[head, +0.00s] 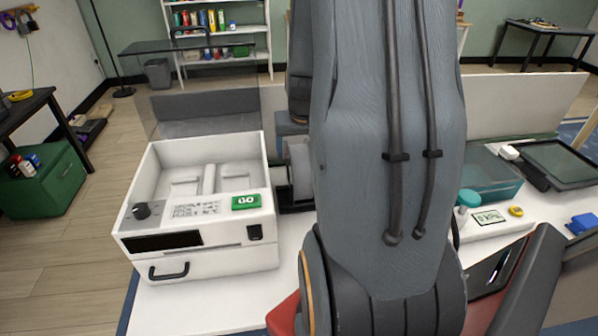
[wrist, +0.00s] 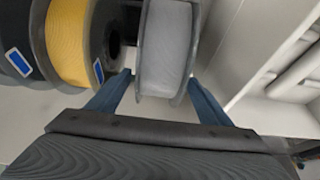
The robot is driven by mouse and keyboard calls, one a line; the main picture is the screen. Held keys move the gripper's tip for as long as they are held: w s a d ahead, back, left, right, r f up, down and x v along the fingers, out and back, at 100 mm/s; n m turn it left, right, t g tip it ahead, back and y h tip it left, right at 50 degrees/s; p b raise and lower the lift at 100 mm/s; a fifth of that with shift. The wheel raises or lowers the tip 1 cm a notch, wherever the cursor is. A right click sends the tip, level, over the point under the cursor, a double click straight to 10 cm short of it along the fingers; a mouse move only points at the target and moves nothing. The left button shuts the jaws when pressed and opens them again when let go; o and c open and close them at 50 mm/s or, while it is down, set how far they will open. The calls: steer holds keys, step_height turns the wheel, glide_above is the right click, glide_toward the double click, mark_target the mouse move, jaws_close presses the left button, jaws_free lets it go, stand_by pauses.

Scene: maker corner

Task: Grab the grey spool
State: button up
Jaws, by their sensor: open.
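The grey spool (wrist: 166,48) stands upright at the top middle of the wrist view, with dark rims. My gripper (wrist: 158,80) is open, its two blue fingers on either side of the spool's near part. I cannot tell whether either finger touches it. In the head view, part of a grey spool (head: 301,168) shows at the left edge of my arm, beside the white machine. My arm hides the gripper and most of the spool there.
A yellow spool (wrist: 70,42) and a dark spool (wrist: 14,50) stand left of the grey one. The white machine (head: 200,262), with a green GO button (head: 246,202), stands close by.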

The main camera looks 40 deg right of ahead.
steer(key=x, duration=0.3)
steer(key=shift+f+b, duration=0.25)
steer(key=shift+b, duration=0.15)
steer(key=shift+r, duration=0.1)
jaws_close()
